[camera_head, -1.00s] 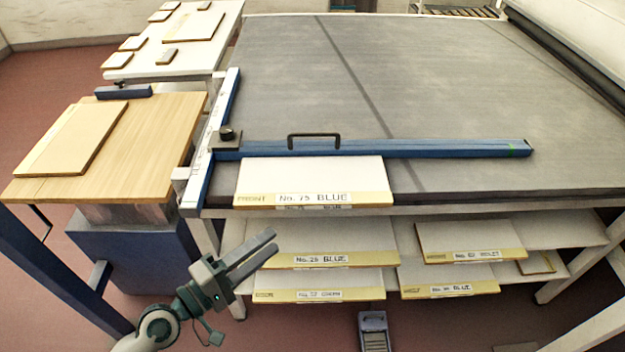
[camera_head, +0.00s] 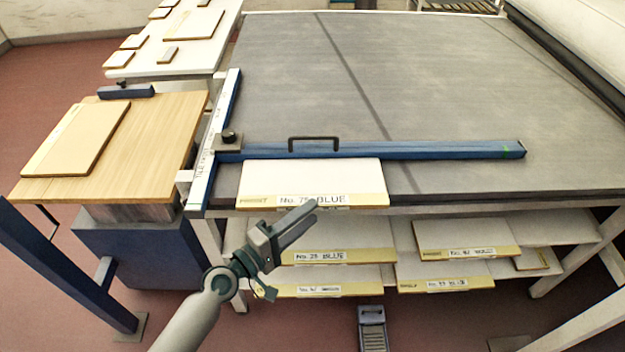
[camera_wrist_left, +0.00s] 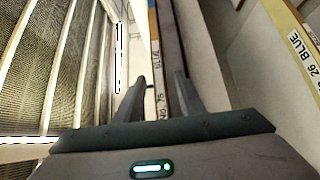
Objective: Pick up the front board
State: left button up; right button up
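The front board (camera_head: 315,174) is white on top with a yellow edge reading "FRONT" and a white label "No. 75 BLUE". It lies on the near edge of the grey table and sticks out slightly, in front of the blue bar. My left gripper (camera_head: 308,211) is open and empty at the board's front edge, covering part of the label in the head view. In the left wrist view, the board's labelled edge (camera_wrist_left: 157,55) runs between the two spread fingers (camera_wrist_left: 160,88). I cannot tell whether the fingers reach around it. My right gripper is not in view.
A blue bar with a black handle (camera_head: 400,150) lies across the grey table (camera_head: 450,90) just behind the board. Shelves below hold other labelled boards, such as "No. 26 BLUE" (camera_head: 340,236). A wooden side table (camera_head: 165,140) with a board stands at left.

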aim_at(319, 208)
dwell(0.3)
pick_arm(q)
jog(key=p+x, duration=0.1)
jog(key=x, duration=0.3)
jog(key=shift+s+d+r+p, duration=0.1)
jog(key=shift+d+r+p, duration=0.1)
jog(key=shift+d+p, duration=0.15)
jog(key=shift+w+d+f, duration=0.1)
jog(key=shift+w+d, duration=0.2)
jog(key=shift+w, duration=0.1)
grip_shut()
